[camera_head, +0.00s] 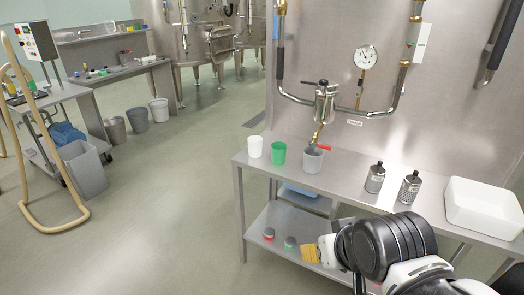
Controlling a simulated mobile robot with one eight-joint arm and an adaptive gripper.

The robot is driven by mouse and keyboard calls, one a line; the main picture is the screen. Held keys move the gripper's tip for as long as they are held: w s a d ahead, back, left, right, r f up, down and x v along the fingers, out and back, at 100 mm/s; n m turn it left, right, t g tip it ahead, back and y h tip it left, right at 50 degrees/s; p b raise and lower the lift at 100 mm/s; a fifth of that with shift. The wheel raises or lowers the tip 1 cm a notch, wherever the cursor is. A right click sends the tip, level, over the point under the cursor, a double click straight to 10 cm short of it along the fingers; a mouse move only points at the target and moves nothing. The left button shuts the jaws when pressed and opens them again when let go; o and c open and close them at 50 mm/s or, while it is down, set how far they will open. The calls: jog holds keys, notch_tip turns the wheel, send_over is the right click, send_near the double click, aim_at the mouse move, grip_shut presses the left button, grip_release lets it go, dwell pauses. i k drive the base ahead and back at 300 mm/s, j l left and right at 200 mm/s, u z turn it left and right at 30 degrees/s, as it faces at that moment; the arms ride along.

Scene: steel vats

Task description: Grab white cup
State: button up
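The white cup (255,147) stands upright on the left end of the steel table's top (340,178). A green cup (279,153) stands just right of it, and a grey cup (312,160) stands farther right beneath a tap. My arm comes in from the lower right. Its end, my gripper (326,250), is low in front of the table, below and right of the white cup and well apart from it. A yellowish piece shows at its tip. The fingers are not clear enough to tell whether they are open or shut.
Two perforated metal canisters (375,178) and a white tub (484,207) stand on the right of the tabletop. Pipes and a gauge (365,57) are on the steel vat behind.

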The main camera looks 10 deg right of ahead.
aim_at(255, 147)
jog(key=i+j+z, duration=0.3)
jog(key=i, duration=0.15)
jog(key=i+j+z, duration=0.35)
